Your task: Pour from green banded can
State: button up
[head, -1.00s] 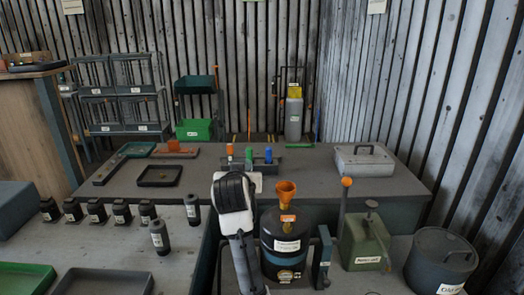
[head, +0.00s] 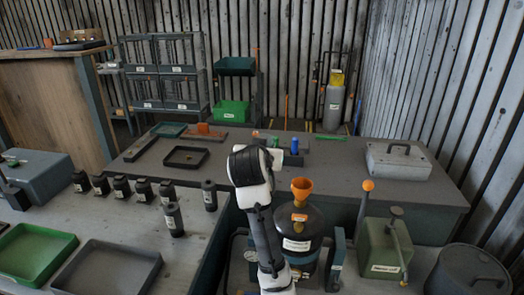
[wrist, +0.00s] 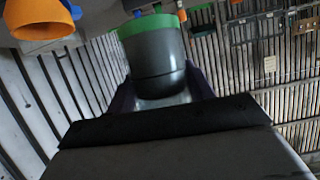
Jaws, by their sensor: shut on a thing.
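My gripper (wrist: 160,98) is shut on a dark grey can with a green band (wrist: 152,60). In the wrist view the can sits between the two dark fingers, with its green-banded end away from the palm. In the head view my wrist hides the fingers and the held can. An orange funnel (head: 302,187) stands on top of a black tank (head: 299,235) just right of my arm. The funnel also shows at the upper left of the wrist view (wrist: 38,18), apart from the can. No poured contents are visible.
A green can with a spout (head: 384,248) and a dark round drum (head: 467,272) stand right of the tank. Several small dark bottles (head: 143,190) and two trays (head: 35,252) are on the left table. A grey lidded box (head: 398,162) sits on the back table.

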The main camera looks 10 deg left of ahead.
jog(key=d+f+m+y, duration=0.1)
jog(key=d+f+m, duration=0.1)
jog(key=d, duration=0.3)
jog(key=shift+f+y, duration=0.4)
jog(key=shift+f, duration=0.35)
dwell(0.4)
jog(key=shift+d+f+m, duration=0.1)
jog(key=shift+f+m, duration=0.05)
jog(key=shift+m, duration=0.15)
dwell(0.3)
jog(key=shift+d+f+m, duration=0.1)
jog(key=shift+f+m, duration=0.2)
jog(key=shift+f+m+y, duration=0.25)
jog(key=shift+m+y, duration=0.05)
dwell(0.3)
